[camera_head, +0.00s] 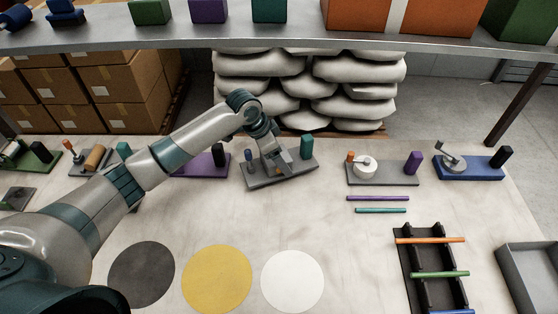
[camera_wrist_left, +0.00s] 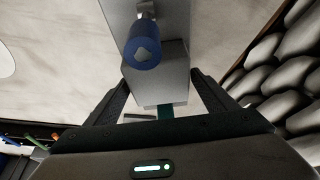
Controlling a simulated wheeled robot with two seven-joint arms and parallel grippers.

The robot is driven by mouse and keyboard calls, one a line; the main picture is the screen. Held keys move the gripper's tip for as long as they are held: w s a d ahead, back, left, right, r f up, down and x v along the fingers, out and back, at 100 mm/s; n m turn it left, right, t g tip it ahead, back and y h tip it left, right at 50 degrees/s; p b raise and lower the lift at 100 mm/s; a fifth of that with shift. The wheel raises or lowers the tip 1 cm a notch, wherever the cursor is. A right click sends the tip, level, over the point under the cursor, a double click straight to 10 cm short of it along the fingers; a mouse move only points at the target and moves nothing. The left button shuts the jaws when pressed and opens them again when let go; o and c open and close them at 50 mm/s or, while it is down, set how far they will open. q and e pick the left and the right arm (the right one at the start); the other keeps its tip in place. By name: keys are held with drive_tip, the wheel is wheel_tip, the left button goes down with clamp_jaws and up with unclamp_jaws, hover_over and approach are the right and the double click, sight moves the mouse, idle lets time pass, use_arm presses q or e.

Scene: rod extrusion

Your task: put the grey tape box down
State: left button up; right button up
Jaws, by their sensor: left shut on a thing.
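The grey tape box (camera_head: 301,174) is a flat grey base with a teal block at its right end and a small blue knob at its left. It lies at a slant at the back middle of the table, and I cannot tell whether it touches the top. My left gripper (camera_head: 280,166) reaches down over its middle. In the left wrist view, the gripper (camera_wrist_left: 160,88) is shut on the box's raised grey body (camera_wrist_left: 166,72). The blue knob (camera_wrist_left: 143,50) shows above it. My right gripper is not in view.
A purple-based device (camera_head: 190,170) stands close on the left, a grey-based one with a white drum (camera_head: 365,167) on the right. Purple and teal rods (camera_head: 380,210) lie in front. Black, yellow and white discs (camera_head: 292,281) mark the front; a rod rack (camera_head: 410,260) stands right.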

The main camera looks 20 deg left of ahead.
use_arm(q)
drive_tip(key=shift+f+p, duration=0.3)
drive_tip(key=shift+f, duration=0.9)
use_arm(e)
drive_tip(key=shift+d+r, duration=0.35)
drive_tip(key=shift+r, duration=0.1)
use_arm(q)
drive_tip(key=o, duration=1.4)
drive_tip(key=shift+f, duration=0.15)
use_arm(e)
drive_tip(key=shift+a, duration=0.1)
use_arm(q)
drive_tip(key=shift+s+a+r, duration=0.1)
drive_tip(key=shift+r, duration=0.35)
drive_tip(key=b+v, duration=0.2)
drive_tip(key=v, duration=0.8)
drive_tip(key=shift+s+a+r, duration=0.15)
drive_tip(key=shift+a+r, duration=0.1)
drive_tip(key=shift+r, duration=0.35)
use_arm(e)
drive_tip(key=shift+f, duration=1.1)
